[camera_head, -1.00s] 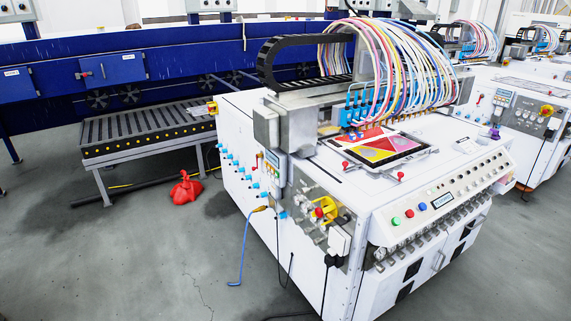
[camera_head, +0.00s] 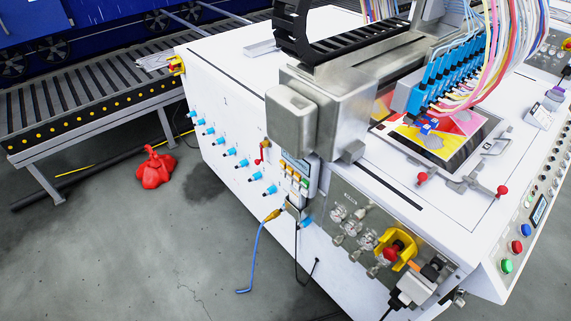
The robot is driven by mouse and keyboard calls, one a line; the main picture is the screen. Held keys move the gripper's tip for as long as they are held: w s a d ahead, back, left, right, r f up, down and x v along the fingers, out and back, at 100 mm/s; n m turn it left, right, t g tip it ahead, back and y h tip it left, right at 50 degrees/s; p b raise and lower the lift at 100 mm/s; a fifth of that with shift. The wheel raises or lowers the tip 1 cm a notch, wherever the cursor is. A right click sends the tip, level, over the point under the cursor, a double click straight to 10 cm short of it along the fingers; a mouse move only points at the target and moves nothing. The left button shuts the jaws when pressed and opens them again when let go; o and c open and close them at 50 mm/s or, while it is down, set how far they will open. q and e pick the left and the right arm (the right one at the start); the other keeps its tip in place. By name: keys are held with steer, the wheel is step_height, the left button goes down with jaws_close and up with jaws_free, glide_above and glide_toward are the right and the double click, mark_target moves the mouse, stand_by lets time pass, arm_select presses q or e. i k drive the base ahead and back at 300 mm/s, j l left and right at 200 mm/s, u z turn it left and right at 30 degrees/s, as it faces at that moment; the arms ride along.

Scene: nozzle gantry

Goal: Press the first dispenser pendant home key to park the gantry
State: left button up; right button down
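The first dispenser, a white cabinet machine (camera_head: 231,112), fills the middle and right. Its pendant (camera_head: 296,177) hangs at the cabinet's near corner, with a small screen and orange, green and pale keys. The key labels are too small to read, so I cannot tell which is the home key. The grey metal gantry (camera_head: 343,91) spans the top, with a row of blue nozzles (camera_head: 433,80) over a colourful printed sheet (camera_head: 462,139). Neither of my grippers is in view.
A yellow and red rotary switch (camera_head: 394,252) sits on the front panel. Blue fittings line the left side (camera_head: 231,152). A roller conveyor (camera_head: 90,97) stands at the left, with a red bag-like object (camera_head: 154,168) on the floor. The grey floor in front is mostly clear.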

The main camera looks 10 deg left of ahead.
mark_target(305, 183)
steer(key=j+z, duration=0.1)
steer(key=j, duration=0.5)
steer(key=k+j+z, duration=0.1)
steer(key=j, duration=0.5)
steer(key=k+j+z, duration=0.1)
steer(key=j, duration=0.5)
